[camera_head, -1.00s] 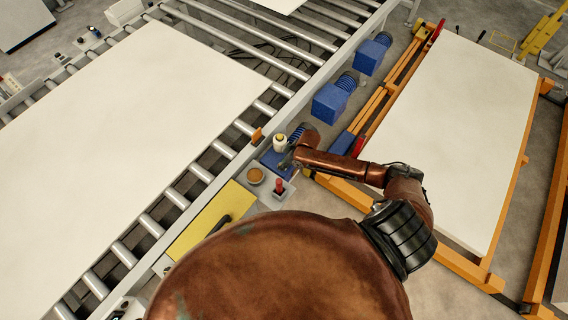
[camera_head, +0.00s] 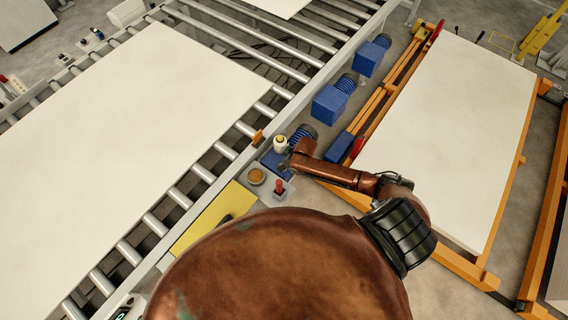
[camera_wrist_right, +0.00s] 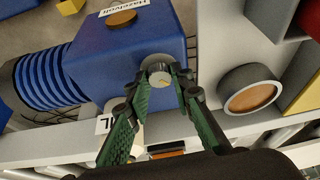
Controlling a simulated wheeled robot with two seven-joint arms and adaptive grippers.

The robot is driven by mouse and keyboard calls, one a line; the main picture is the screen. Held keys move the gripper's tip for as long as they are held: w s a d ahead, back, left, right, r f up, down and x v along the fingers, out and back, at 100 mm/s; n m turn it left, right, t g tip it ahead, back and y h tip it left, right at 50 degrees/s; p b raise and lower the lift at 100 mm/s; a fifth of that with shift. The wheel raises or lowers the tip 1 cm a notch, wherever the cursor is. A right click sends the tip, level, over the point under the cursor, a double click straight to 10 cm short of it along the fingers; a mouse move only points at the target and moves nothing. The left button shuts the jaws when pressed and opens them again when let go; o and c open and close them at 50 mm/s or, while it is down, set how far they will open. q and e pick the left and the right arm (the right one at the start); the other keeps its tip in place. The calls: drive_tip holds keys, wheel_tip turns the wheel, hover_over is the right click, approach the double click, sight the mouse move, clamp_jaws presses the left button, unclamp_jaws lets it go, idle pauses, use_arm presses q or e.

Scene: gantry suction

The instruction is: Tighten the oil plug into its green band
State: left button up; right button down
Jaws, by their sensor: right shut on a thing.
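The oil plug (camera_wrist_right: 157,71) is a small grey round cap with a yellowish mark, at the side of a blue housing (camera_wrist_right: 115,55) in the right wrist view. My right gripper (camera_wrist_right: 164,80) is shut on the plug, with its green-padded fingers on either side. In the head view my right gripper (camera_head: 286,163) is at the blue housing beside the roller conveyor, and the plug cannot be made out there. I cannot make out the green band in either view. My left gripper is not in view.
A round brown-faced fitting (camera_wrist_right: 250,92) sits right of the plug. A red knob (camera_head: 279,185) and a cream cylinder (camera_head: 280,143) are close to my gripper. The roller conveyor (camera_head: 228,150) carries a large pale sheet. Orange racking (camera_head: 345,190) with another pale sheet stands right.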

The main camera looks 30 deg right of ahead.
drive_tip(key=c, duration=1.7)
unclamp_jaws()
drive_tip(key=v, duration=1.2)
